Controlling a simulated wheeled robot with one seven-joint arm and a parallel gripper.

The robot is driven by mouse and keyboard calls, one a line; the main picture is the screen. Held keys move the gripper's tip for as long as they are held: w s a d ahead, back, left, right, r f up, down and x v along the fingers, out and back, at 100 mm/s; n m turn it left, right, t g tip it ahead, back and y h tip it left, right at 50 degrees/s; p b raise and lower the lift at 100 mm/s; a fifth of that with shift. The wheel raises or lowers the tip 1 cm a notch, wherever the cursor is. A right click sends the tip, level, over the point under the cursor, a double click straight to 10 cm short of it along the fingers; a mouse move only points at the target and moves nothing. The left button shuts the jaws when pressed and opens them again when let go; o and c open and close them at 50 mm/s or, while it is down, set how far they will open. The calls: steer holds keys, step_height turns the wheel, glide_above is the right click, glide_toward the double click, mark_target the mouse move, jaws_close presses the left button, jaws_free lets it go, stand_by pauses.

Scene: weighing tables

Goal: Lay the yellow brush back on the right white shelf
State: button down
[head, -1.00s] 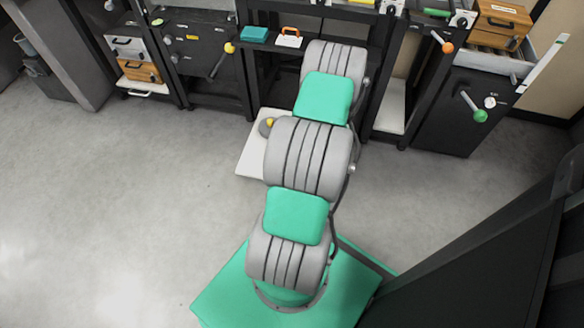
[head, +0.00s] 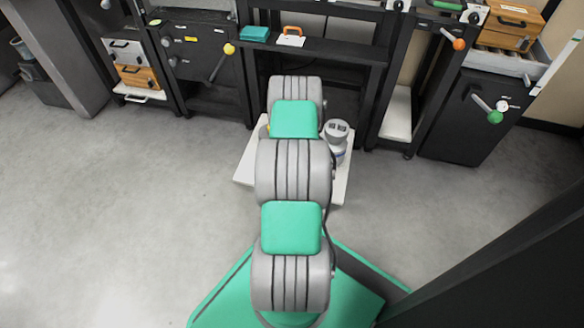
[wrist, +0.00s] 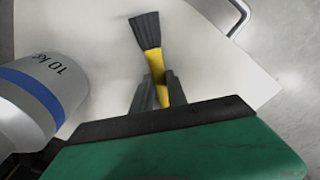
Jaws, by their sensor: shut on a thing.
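The yellow brush (wrist: 154,65) with dark bristles is between the two dark fingers of my gripper (wrist: 159,80) in the wrist view. My gripper is shut on its yellow handle, bristles pointing away. Behind the brush is a white surface (wrist: 100,35); I cannot tell whether the brush touches it. In the head view my arm hides the gripper and brush, and a low white platform (head: 250,165) shows around the arm. A white shelf (head: 397,112) sits low in the black frame to the right.
A grey weight (head: 337,140) stands on the platform right of my arm; a weight marked 10 kg (wrist: 35,95) is close left of my gripper in the wrist view. A metal handle (wrist: 238,16) is at the upper right. Black cabinets line the back; the floor (head: 440,220) is clear.

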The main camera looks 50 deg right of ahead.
steer(key=shift+f, duration=0.1)
steer(key=c, duration=1.3)
jaws_free()
